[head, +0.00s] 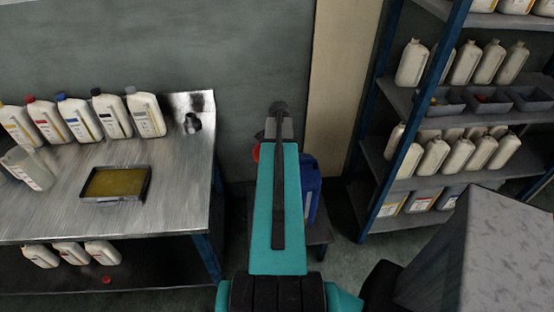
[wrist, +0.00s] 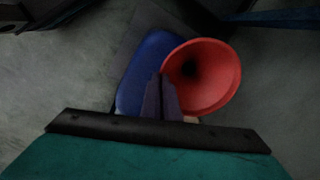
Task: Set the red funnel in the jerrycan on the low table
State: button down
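The red funnel (wrist: 222,82) shows its wide mouth and dark central hole in the wrist view. My gripper (wrist: 161,80) has its two dark fingers close together at the funnel's left rim, and looks shut on that rim. The blue jerrycan (wrist: 138,72) lies below and to the left, partly covered by the funnel and the fingers; its opening is hidden. In the head view, the jerrycan (head: 312,188) stands on the dark low table (head: 318,231), mostly behind my teal arm. Only a red sliver of the funnel (head: 256,151) shows left of the arm. My fingertips are hidden there.
A metal workbench (head: 165,215) on the left carries several white bottles and a tray of yellow oil (head: 117,182). A blue-framed shelf (head: 385,150) with bottles and bins stands on the right. A grey block (head: 490,250) is at the lower right. The wall is behind the low table.

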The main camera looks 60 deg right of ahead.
jog(key=c, duration=2)
grip_release()
jog(key=shift+r, duration=0.2)
jog(key=shift+s+a+r+b, duration=0.15)
jog(key=shift+r+b, duration=0.35)
jog(key=shift+r, duration=1.75)
jog(key=shift+s+a+r+b, duration=0.15)
jog(key=shift+r+b, duration=0.35)
jog(key=shift+r, duration=1.7)
jog(key=shift+s+r+b, duration=0.15)
jog(key=shift+r+b, duration=0.35)
jog(key=shift+r, duration=1.75)
